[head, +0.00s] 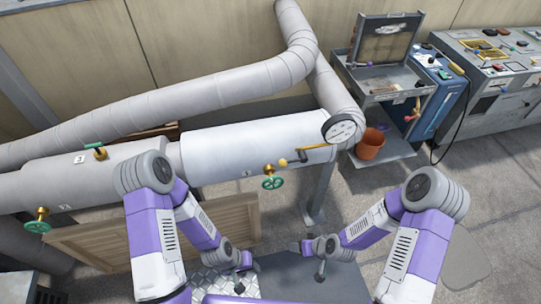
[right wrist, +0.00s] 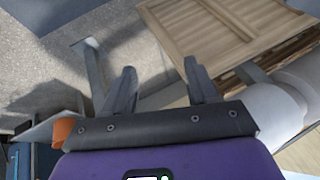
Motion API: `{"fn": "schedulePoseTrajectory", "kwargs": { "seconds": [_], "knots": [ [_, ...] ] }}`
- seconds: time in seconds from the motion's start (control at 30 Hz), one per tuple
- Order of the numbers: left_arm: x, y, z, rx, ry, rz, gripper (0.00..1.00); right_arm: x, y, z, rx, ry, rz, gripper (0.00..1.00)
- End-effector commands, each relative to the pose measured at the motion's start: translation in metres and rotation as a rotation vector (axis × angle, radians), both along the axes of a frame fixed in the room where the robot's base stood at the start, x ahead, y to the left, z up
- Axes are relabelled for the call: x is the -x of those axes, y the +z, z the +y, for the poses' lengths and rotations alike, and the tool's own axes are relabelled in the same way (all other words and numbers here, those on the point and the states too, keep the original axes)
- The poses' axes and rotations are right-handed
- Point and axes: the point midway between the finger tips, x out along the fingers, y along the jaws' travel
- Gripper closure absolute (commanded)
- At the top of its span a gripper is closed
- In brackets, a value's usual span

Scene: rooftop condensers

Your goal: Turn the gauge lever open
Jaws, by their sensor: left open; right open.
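The gauge (head: 343,127), a round white dial with a dark rim, sits at the right end of the white pipe section in the head view. A yellow lever (head: 316,147) lies just left of and below it, roughly along the pipe, with a small yellow knob (head: 283,162) near its left end. My left gripper (head: 243,262) is low in front of the pipe, open and apart from the lever. My right gripper (head: 309,254) is also low, below the gauge, open; in the right wrist view its two fingers (right wrist: 161,88) stand apart with nothing between them.
Green handwheels (head: 272,183) sit on the pipes (head: 205,157). A wooden louvred panel (head: 150,235) leans below and also shows in the right wrist view (right wrist: 215,35). An orange bucket (head: 370,144) stands on a shelf right of the gauge.

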Motion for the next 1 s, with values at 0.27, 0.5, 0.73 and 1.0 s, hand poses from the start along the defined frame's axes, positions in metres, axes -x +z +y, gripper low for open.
{"fn": "schedulePoseTrajectory", "kwargs": {
  "seconds": [0.27,0.5,0.73,1.0],
  "knots": [
    [0.000,0.017,0.000,0.000,-0.001,0.000,0.57,-0.131,0.113,0.035,0.168,0.538,-0.834,0.42],
    [0.000,0.022,0.000,0.000,0.000,0.000,0.57,-0.173,0.182,0.049,0.347,0.748,-1.250,0.42],
    [0.000,0.020,0.000,0.000,0.000,0.000,0.57,-0.190,0.187,0.063,0.382,0.780,-1.320,0.42],
    [0.000,0.014,0.000,0.000,0.000,0.000,0.57,-0.219,0.175,0.090,0.380,0.778,-1.315,0.42]
  ]
}}
